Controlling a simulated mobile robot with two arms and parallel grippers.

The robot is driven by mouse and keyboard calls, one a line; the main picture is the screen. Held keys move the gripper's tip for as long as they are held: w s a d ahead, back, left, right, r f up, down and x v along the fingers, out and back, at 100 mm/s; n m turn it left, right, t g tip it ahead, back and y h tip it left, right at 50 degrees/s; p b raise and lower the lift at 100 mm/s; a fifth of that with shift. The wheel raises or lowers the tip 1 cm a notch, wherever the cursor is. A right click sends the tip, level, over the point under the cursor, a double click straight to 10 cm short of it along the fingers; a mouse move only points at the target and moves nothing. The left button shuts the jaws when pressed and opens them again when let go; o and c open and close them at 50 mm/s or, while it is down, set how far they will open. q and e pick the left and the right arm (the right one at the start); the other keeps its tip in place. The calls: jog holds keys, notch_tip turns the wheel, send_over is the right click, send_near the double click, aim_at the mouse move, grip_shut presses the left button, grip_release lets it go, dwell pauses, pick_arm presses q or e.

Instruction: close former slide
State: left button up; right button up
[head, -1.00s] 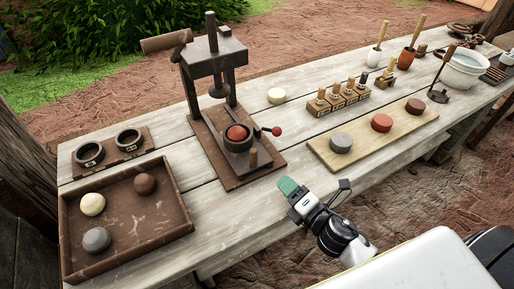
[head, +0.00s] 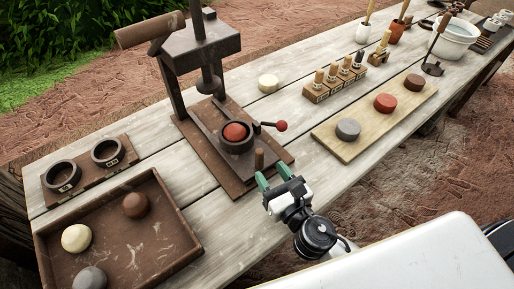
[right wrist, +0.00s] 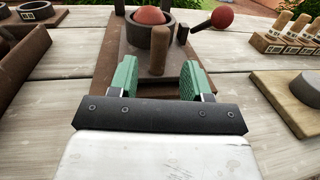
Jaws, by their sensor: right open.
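The former is a dark brown press (head: 200,48) with a ram on a wooden base (head: 192,146). Its slide (head: 213,122) lies on the base and bears a dark ring cup with a red clay ball (head: 235,131) in it. A short wooden peg (head: 259,158) stands at the slide's near end; it also shows in the right wrist view (right wrist: 159,50). My right gripper (head: 273,178) is open and empty just in front of the peg. In the right wrist view its green fingers (right wrist: 160,82) point at the peg, which appears between them but farther off. My left gripper is out of view.
A red-knobbed lever (head: 281,126) sticks out right of the cup. A brown tray (head: 190,235) with clay balls and a two-ring holder (head: 125,165) stand left. A board with discs (head: 365,128) and a stamp rack (head: 338,86) stand right.

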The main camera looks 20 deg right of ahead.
aim_at(262, 161)
jog(key=w, duration=0.3)
jog(key=w+a+p, duration=0.1)
jog(key=w, duration=0.2)
jog(key=shift+w+a, duration=0.25)
jog(key=shift+w, duration=0.55)
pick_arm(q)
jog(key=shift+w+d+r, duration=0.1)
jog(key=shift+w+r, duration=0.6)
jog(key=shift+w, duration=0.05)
pick_arm(e)
jog(key=shift+c, duration=0.7)
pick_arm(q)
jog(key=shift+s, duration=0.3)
pick_arm(e)
grip_shut()
